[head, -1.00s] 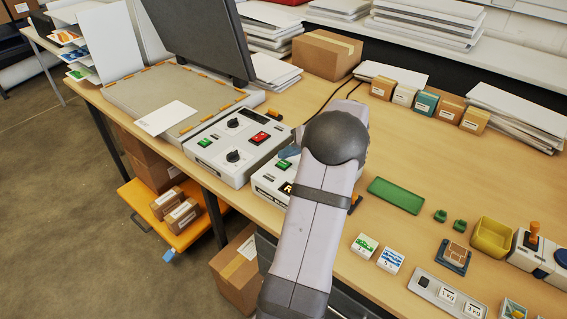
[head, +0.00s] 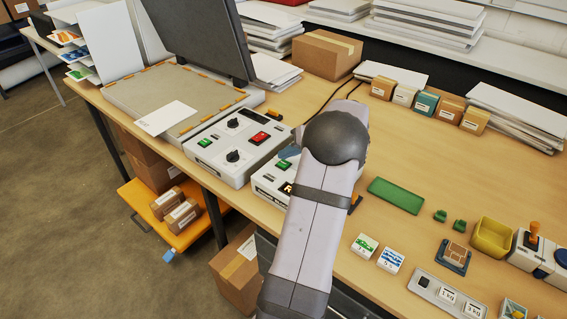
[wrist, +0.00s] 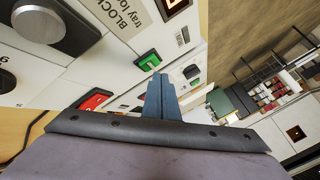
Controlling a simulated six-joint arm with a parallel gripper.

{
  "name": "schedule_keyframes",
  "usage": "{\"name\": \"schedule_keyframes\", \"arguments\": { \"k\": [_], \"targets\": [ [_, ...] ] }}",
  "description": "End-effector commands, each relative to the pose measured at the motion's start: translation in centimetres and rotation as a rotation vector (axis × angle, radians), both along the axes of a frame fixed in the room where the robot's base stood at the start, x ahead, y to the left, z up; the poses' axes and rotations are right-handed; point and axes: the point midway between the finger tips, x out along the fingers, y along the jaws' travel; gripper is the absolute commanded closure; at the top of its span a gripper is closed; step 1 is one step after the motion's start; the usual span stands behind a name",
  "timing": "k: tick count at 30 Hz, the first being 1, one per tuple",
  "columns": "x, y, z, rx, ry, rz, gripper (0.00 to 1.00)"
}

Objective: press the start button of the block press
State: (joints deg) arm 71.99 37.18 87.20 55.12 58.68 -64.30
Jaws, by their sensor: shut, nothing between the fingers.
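The block press (head: 262,187) is a white box at the table's front edge, partly hidden behind my arm in the head view. Its green button (head: 283,165) shows beside my blue fingertips. In the wrist view the green button (wrist: 148,60) is just beyond the fingertips, near a printed label starting "BLOCK". My gripper (wrist: 159,78) is shut and empty. In the head view the gripper (head: 289,152) is a small blue tip left of my arm, close to the button. I cannot tell whether it touches.
A larger white control box (head: 226,160) with two black knobs, a red button (head: 260,138) and a green button (head: 204,143) stands close on the left. A green tray (head: 396,195) and small blocks lie right of my arm. Open tabletop lies behind the tray.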

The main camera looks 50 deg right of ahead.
Motion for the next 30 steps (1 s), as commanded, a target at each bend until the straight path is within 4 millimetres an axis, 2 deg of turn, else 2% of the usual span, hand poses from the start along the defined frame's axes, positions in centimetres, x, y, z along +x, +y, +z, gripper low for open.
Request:
{"name": "schedule_keyframes", "arguments": {
  "k": [30],
  "targets": [
    [0.00, -0.01, -0.84, 0.000, 0.000, 0.000, 1.00]
  ]
}}
